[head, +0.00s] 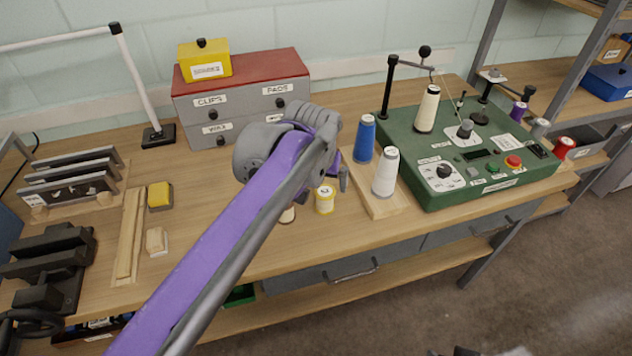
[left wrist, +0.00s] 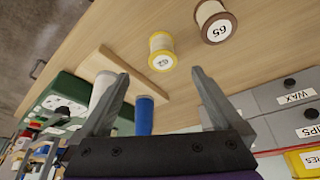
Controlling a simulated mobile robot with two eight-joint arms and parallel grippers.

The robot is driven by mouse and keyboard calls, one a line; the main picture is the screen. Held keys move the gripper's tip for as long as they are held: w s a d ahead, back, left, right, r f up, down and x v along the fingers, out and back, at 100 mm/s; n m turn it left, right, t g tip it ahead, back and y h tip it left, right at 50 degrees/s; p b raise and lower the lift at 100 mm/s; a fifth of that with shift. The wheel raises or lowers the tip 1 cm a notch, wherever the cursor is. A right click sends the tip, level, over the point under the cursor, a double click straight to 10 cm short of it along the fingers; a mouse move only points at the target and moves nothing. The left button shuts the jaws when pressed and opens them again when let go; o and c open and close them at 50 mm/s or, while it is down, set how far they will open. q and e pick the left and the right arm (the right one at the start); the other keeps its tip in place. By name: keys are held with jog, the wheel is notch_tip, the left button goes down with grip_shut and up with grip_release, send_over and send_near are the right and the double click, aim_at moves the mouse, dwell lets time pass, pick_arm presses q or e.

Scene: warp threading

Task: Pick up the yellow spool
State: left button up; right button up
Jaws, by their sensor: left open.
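The yellow spool (head: 325,199) stands on the wooden workbench near its front edge, with a white label on top. In the left wrist view the yellow spool (left wrist: 162,50) lies beyond the fingertips, roughly midway between them. My left gripper (head: 327,184) is just above and behind it in the head view. In the left wrist view the left gripper (left wrist: 160,82) has its two fingers wide apart with nothing between them. A brown-rimmed spool (left wrist: 214,22) stands close beside the yellow one; in the head view it is mostly hidden behind my arm. My right gripper is not in view.
A blue cone (head: 365,138) and a white cone (head: 385,172) stand right of the gripper on a wooden board (head: 378,206). A green control machine (head: 445,187) is farther right. Grey drawers (head: 240,105) stand behind. The bench's front edge is close to the spool.

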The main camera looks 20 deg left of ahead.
aim_at(325, 191)
pick_arm(q)
jog(key=x, duration=0.2)
jog(key=w+x, duration=0.1)
jog(key=x, duration=0.2)
jog(key=shift+b, duration=0.3)
jog(key=shift+a+x, duration=0.2)
jog(key=shift+x, duration=2.5)
jog(key=shift+w, duration=0.15)
jog(key=shift+c, duration=0.3)
jog(key=shift+r, duration=0.1)
jog(key=c, duration=1.4)
